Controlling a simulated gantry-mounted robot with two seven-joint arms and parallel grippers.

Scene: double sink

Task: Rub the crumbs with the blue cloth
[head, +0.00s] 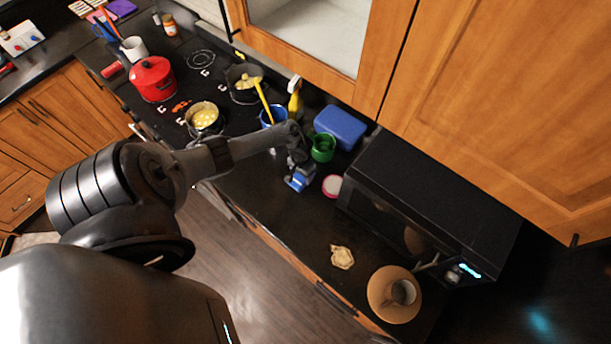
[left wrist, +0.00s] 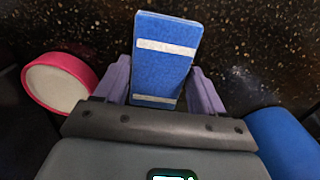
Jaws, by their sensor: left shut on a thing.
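The blue cloth (head: 301,180) is a flat blue piece with white stripes. It shows large in the left wrist view (left wrist: 166,65), upright between the two purple-grey fingers. My left gripper (head: 298,168) is shut on it above the dark counter; its fingers also show in the left wrist view (left wrist: 157,90). I cannot tell whether the cloth touches the counter. Light specks on the counter (left wrist: 240,85) show in the left wrist view; I cannot tell crumbs from stone pattern. My right gripper is not in view.
A pink-rimmed round dish (head: 332,185), a green cup (head: 323,147) and a blue box (head: 340,127) stand near the cloth. A black microwave (head: 430,200) is to the right. A crumpled beige thing (head: 342,257) and a round plate (head: 381,304) lie nearer. The counter between is clear.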

